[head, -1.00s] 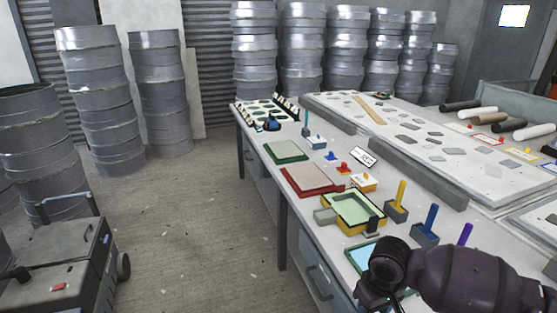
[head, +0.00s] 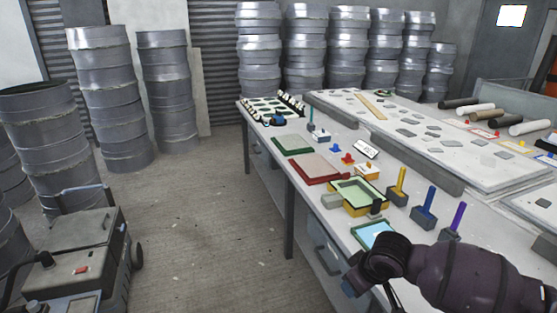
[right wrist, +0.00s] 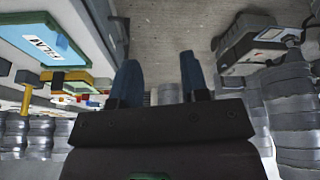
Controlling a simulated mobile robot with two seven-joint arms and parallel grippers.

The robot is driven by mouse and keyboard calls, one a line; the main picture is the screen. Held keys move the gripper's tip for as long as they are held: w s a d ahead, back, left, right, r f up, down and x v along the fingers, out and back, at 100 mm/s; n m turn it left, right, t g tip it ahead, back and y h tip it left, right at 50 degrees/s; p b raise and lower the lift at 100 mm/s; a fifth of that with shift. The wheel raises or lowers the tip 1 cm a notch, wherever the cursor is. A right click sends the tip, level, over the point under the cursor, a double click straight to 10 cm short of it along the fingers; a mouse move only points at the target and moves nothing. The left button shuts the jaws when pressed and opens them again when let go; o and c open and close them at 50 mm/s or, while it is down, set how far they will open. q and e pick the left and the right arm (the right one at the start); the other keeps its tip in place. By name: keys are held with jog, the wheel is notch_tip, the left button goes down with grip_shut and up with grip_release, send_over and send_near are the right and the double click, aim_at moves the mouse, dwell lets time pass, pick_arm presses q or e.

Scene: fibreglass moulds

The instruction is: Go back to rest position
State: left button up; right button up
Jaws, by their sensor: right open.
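My right arm reaches in from the lower right of the head view, and its gripper (head: 350,286) is at the near edge of the workbench (head: 335,215). In the right wrist view the two blue fingers of this gripper (right wrist: 160,80) stand apart with nothing between them. Beyond the fingers are the floor and distant drums. My left gripper is not in view.
On the bench are a blue-topped mould (head: 374,234), a green and yellow mould (head: 357,192), a red mould (head: 320,168) and several coloured-handled tools (head: 425,208). A grey cart (head: 85,250) stands at left. Drum stacks (head: 108,100) line the back. Floor between is clear.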

jog(key=w+a+r+n+t+y, duration=0.3)
jog(key=a+r+t+y, duration=0.2)
jog(key=a+t, duration=0.2)
pick_arm(q)
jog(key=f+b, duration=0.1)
jog(key=b, duration=0.1)
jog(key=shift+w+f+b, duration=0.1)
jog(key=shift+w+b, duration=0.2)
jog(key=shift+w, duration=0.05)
pick_arm(e)
jog(key=s+d+f+m+h, duration=0.2)
jog(key=s+d+f, duration=0.3)
jog(key=s, duration=0.3)
jog(key=s+d+f+m+h, duration=0.2)
jog(key=s+d+f+m, duration=0.2)
jog(key=s+d+f, duration=0.2)
jog(key=s+d+f+m+t+h, duration=0.1)
jog(key=s+d+f+m+h, duration=0.1)
jog(key=s+d+f, duration=0.3)
jog(key=s+f+h, duration=0.1)
jog(key=s+f, duration=0.3)
jog(key=s, duration=0.2)
jog(key=shift+s+d+m, duration=0.15)
jog(key=shift+s+m, duration=0.15)
jog(key=shift+m, duration=0.1)
